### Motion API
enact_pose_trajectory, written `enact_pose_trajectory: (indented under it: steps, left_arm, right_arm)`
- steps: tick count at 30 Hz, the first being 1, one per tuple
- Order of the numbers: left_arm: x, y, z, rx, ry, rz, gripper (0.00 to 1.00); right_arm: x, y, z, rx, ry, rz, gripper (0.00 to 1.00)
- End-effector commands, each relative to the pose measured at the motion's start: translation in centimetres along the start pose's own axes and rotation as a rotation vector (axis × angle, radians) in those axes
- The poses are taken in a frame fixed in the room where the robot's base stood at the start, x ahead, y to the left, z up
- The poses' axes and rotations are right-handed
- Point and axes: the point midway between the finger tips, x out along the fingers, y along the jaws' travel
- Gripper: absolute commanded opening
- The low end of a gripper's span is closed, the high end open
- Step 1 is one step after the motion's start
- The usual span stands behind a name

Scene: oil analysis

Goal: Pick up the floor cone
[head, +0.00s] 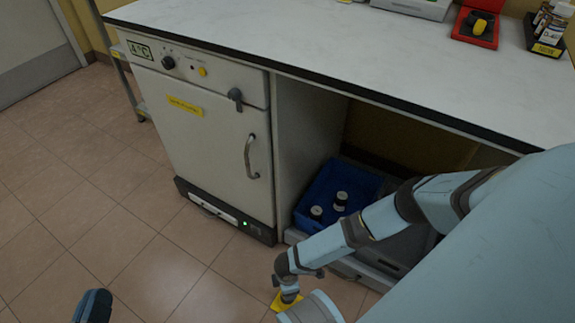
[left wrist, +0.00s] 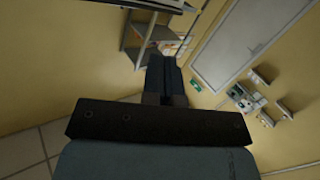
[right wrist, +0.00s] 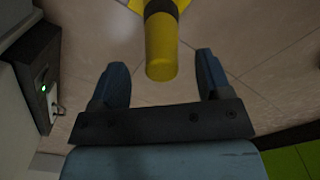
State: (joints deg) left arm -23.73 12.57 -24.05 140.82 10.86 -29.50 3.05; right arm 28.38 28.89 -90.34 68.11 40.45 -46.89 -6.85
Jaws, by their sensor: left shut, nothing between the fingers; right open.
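The yellow floor cone (right wrist: 163,52) has a dark band. In the right wrist view its rounded yellow end lies between the two fingers of my right gripper (right wrist: 158,72), with a visible gap on each side. The fingers are open and not closed on it. In the head view only a yellow part of the cone (head: 285,302) shows on the floor, below my right wrist, which hides most of it. My left gripper (head: 92,305) is at the bottom left of the head view, away from the cone. It is shut and empty in the left wrist view (left wrist: 163,68).
A white cabinet (head: 215,135) marked 4°C stands under the worktop (head: 300,35). A blue crate (head: 335,185) with bottles sits in the low recess beside it. The tiled floor (head: 90,210) at left is clear. A green surface (right wrist: 296,158) shows at lower right in the right wrist view.

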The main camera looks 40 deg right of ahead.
Motion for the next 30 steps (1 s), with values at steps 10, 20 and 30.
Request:
enact_pose_trajectory:
  steps: [10,20,30]
  left_arm:
    - [0.5,-0.9,0.6,0.086,0.016,0.003,0.00]
    - [0.5,-0.9,0.6,0.085,0.016,0.003,0.00]
    - [0.5,-0.9,0.5,0.084,0.016,0.004,0.00]
  right_arm:
    - [3.2,-0.1,0.0,-0.001,0.002,0.002,0.71]
    - [3.2,-0.2,0.0,-0.001,0.001,0.001,0.16]
    - [3.0,-0.1,0.0,-0.001,0.001,0.002,0.00]
